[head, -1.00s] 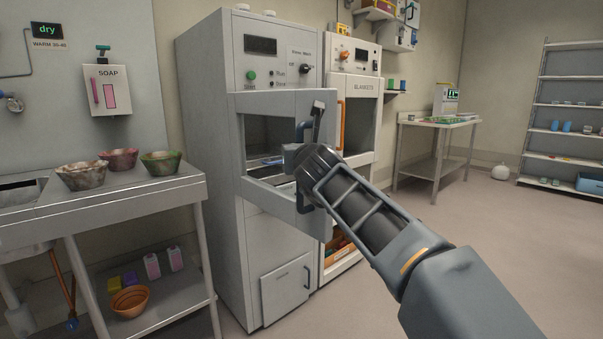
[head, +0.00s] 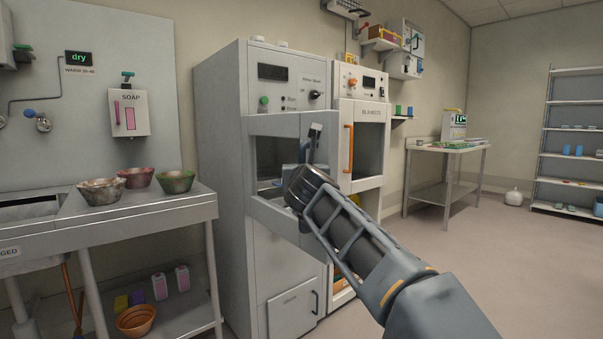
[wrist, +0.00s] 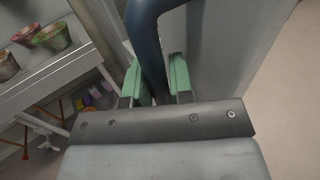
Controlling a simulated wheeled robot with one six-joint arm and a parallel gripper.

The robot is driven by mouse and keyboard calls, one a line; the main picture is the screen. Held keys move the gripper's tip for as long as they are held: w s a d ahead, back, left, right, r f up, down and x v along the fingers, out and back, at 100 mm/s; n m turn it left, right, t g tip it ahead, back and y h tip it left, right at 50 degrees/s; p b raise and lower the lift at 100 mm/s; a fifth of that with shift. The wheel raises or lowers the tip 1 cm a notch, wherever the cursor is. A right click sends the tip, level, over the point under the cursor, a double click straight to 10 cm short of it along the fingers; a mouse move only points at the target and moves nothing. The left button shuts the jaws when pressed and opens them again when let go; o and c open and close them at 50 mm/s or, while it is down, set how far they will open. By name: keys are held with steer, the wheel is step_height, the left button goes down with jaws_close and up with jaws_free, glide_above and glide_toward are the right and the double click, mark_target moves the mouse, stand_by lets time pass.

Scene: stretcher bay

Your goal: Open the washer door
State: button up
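The washer (head: 222,185) is a tall grey cabinet with a dark display, a green button and a knob on top. Its windowed door (head: 283,125) stands ajar, its right side swung out from the front. In the head view my gripper (head: 312,150) is at the right side of the door, over the handle. In the wrist view the dark blue handle (wrist: 147,35) runs between the green finger pads (wrist: 154,80), which close on it from both sides. My wrist hides much of the handle and the lower right of the door in the head view.
A white blanket cabinet (head: 371,112) with an orange handle stands right beside the washer. A steel sink counter (head: 150,214) with several bowls is at left. A side table (head: 447,150) and shelving (head: 577,134) stand farther back right.

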steer(key=o, duration=0.4)
steer(key=shift+s+r, duration=0.1)
steer(key=shift+c, duration=0.2)
steer(key=shift+s, duration=0.1)
steer(key=s, duration=1.3)
steer(key=shift+s+d, duration=0.3)
steer(key=shift+d, duration=0.15)
